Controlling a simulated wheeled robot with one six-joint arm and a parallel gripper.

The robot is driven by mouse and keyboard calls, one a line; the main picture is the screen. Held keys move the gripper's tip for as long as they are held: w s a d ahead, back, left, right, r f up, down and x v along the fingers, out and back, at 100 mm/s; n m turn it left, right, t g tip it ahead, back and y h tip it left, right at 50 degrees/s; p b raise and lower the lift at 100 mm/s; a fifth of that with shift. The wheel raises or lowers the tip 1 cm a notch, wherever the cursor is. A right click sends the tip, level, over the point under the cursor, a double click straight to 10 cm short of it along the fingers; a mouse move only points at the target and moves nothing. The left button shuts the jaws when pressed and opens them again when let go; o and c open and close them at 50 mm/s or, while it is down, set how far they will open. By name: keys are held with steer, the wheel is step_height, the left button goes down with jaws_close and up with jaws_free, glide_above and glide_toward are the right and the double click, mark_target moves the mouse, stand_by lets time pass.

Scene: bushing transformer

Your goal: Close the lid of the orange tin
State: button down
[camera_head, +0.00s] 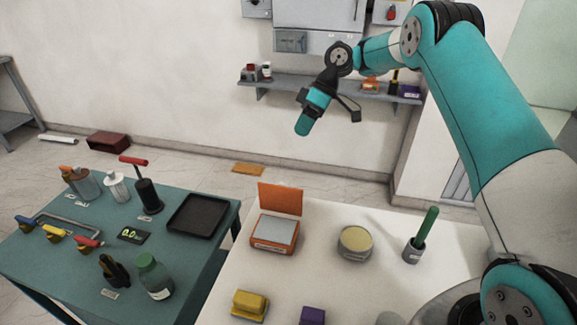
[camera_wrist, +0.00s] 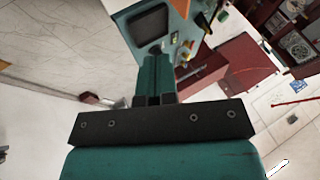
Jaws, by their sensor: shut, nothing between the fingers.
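The orange tin (camera_head: 273,236) stands on the white table, with a pale grey panel on its top. Its orange lid (camera_head: 280,199) stands upright at the tin's back edge, open. My gripper (camera_head: 302,128) hangs in the air above and beyond the tin, near the wall shelf, apart from the lid. In the wrist view my gripper's teal fingers (camera_wrist: 154,65) are together with nothing between them. The tin is not recognisable in the wrist view.
On the white table (camera_head: 330,285) are a round tin (camera_head: 355,243), a cup with a green-handled tool (camera_head: 418,240), a yellow block (camera_head: 249,305) and a purple block (camera_head: 312,316). The teal table (camera_head: 60,275) at left holds tools, bottles and a black tray (camera_head: 198,214).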

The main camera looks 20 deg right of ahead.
mark_target(282, 196)
steer(key=s+d+p+x, duration=0.1)
steer(key=p+x, duration=0.3)
steer(key=x, duration=0.8)
steer(key=shift+s+d+f, duration=0.2)
steer(key=shift+s+f, duration=0.3)
steer(key=shift+f, duration=0.1)
steer(key=shift+a+n, duration=0.1)
steer(key=shift+n, duration=0.2)
